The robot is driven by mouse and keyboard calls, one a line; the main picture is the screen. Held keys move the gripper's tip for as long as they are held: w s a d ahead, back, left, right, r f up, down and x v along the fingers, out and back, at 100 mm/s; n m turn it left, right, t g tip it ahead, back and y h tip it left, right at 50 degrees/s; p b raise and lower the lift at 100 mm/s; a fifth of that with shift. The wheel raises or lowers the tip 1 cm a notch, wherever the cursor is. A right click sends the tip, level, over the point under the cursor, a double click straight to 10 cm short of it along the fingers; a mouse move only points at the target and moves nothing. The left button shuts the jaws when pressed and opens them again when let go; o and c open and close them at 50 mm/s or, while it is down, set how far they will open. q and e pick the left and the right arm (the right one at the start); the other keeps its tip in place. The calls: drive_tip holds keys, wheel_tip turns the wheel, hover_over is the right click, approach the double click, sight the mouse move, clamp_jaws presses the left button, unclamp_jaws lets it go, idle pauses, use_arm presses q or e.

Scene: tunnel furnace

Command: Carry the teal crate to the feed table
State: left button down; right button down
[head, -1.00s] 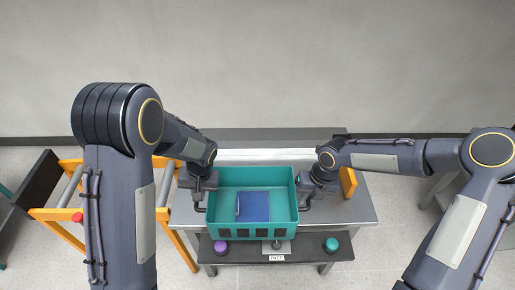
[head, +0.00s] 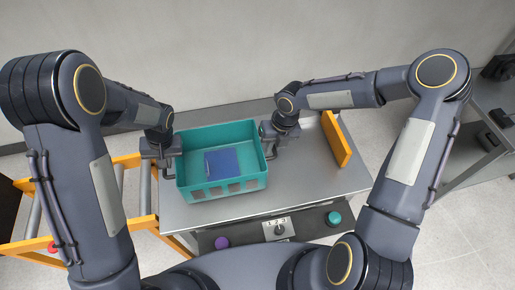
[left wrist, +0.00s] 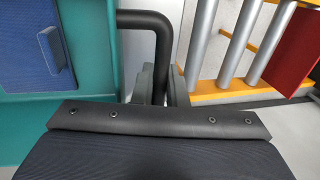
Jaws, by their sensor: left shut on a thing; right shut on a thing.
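The teal crate (head: 222,190) is in the middle of the head view, over the left part of a grey metal table (head: 310,185). A blue flat-topped block (head: 223,163) lies inside it. My left gripper (head: 172,161) is shut on the crate's left handle; the dark bar handle (left wrist: 150,22) also shows in the left wrist view beside the crate wall (left wrist: 100,60). My right gripper (head: 271,143) is shut on the crate's right side; its handle is mostly hidden. I cannot tell whether the crate's bottom touches the table top.
A roller conveyor with orange rails (head: 128,160) adjoins the table at the left. An orange guide plate (head: 336,140) stands at the table's right. A front shelf has a purple button (head: 222,242), a numbered dial (head: 279,229) and a teal button (head: 334,218). The table's right part is clear.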

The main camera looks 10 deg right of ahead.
use_arm(q)
drive_tip(key=shift+f, duration=0.15)
use_arm(e)
drive_tip(key=shift+f, duration=0.15)
